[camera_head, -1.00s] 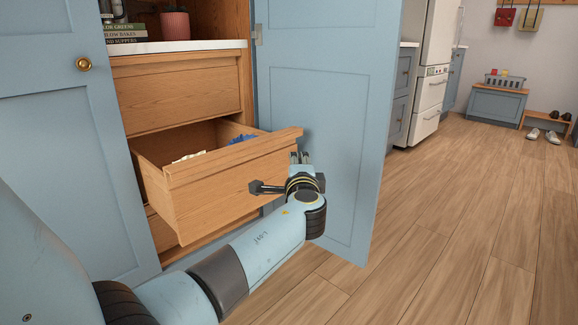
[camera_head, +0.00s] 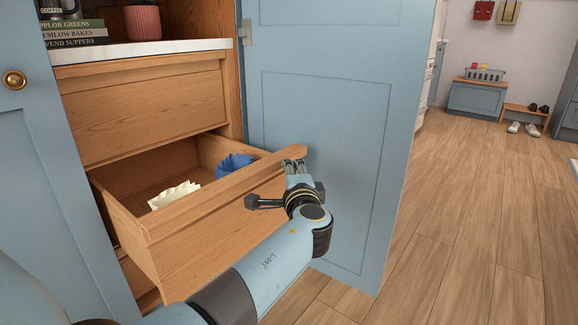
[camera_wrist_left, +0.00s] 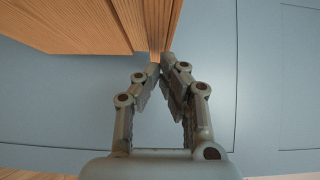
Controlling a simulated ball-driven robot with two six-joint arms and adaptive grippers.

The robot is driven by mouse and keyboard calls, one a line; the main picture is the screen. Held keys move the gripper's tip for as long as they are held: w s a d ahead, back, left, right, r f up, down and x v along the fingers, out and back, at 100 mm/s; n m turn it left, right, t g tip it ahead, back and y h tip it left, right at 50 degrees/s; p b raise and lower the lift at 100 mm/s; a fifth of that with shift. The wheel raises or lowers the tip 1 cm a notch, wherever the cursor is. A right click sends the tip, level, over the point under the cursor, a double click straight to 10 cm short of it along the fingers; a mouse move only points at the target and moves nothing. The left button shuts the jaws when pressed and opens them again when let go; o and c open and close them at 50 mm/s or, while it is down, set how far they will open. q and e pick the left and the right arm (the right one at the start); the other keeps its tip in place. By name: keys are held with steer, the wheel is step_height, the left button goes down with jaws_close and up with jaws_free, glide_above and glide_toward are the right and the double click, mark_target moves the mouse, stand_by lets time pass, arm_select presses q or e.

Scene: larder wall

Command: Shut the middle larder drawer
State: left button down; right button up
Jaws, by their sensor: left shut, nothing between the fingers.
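The middle larder drawer (camera_head: 215,207) is pulled out, its wooden front facing me. A cream cloth or paper item (camera_head: 174,195) and a blue item (camera_head: 234,163) lie inside it. My left gripper (camera_head: 297,165) is at the right end of the drawer front, fingers pointing away from me. In the left wrist view the fingertips (camera_wrist_left: 163,62) are closed together beside the drawer's wooden edge (camera_wrist_left: 152,25); I cannot tell whether they touch it. Nothing is held between them. My right gripper is not in view.
A closed drawer (camera_head: 150,108) is above, under a white shelf (camera_head: 140,50) with books (camera_head: 72,33) and a pink pot (camera_head: 142,22). An open blue door (camera_head: 330,130) stands right behind my gripper; another (camera_head: 35,200) is at left. Floor at right is clear.

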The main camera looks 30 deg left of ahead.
arm_select(q)
steer(key=shift+a, duration=0.15)
arm_select(e)
steer(key=shift+a+f, duration=0.1)
steer(key=shift+a, duration=0.05)
arm_select(q)
steer(key=shift+a, duration=0.15)
steer(key=w+a+b, duration=0.2)
steer(key=a+b, duration=0.5)
steer(key=a, duration=2.3)
steer(key=shift+w+a, duration=0.15)
steer(key=shift+w, duration=0.05)
arm_select(e)
steer(key=w+a+r+t, duration=0.3)
steer(key=w+r, duration=0.3)
steer(key=r, duration=0.2)
steer(key=shift+a+r+y, duration=0.15)
steer(key=shift+y, duration=0.25)
arm_select(q)
steer(key=shift+r, duration=0.1)
